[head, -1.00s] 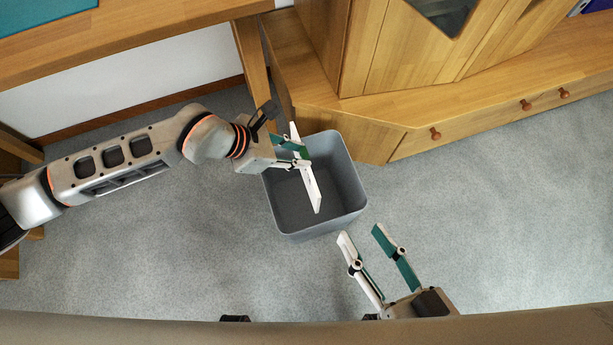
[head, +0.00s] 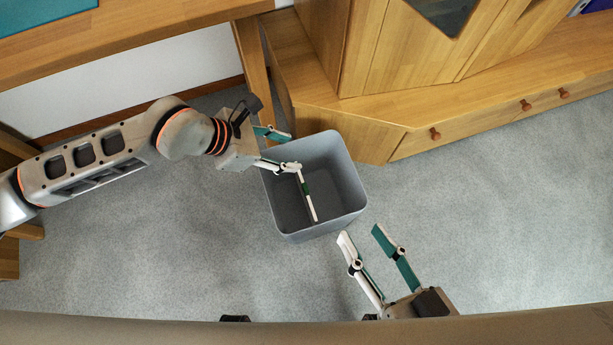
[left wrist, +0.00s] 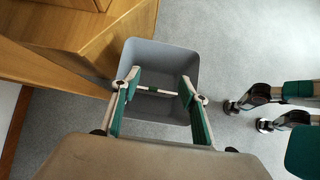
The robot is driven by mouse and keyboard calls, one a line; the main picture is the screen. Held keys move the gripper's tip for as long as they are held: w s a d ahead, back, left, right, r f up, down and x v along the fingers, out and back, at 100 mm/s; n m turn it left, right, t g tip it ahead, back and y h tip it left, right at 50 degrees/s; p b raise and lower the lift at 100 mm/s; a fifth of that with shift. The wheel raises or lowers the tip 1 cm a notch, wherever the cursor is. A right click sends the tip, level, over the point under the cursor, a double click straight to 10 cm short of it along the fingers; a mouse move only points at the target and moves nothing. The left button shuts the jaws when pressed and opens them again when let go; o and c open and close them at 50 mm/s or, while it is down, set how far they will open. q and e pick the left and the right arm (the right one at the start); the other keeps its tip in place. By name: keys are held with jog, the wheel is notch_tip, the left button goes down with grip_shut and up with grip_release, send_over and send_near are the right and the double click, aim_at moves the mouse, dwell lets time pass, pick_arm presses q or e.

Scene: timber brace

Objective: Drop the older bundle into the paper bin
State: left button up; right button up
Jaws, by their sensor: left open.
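A thin white bundle with a dark green band (head: 309,199) shows inside the grey paper bin (head: 351,186). In the left wrist view the bundle (left wrist: 168,93) lies across the bin opening, beyond my fingertips; whether it rests on the floor of the bin or is still falling I cannot tell. My left gripper (head: 293,152) is open above the left rim of the bin, its fingers spread apart. It also shows in the left wrist view (left wrist: 160,80). My right gripper (head: 361,235) is open and empty in front of the bin, near its lower right corner.
A wooden cabinet with drawers (head: 400,130) stands behind and right of the bin. A wooden desk (head: 150,45) with a leg beside the bin is at the upper left. Grey carpet (head: 480,210) is clear to the right.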

pick_arm(q)
jog(key=v, duration=0.8)
jog(key=shift+s, duration=0.1)
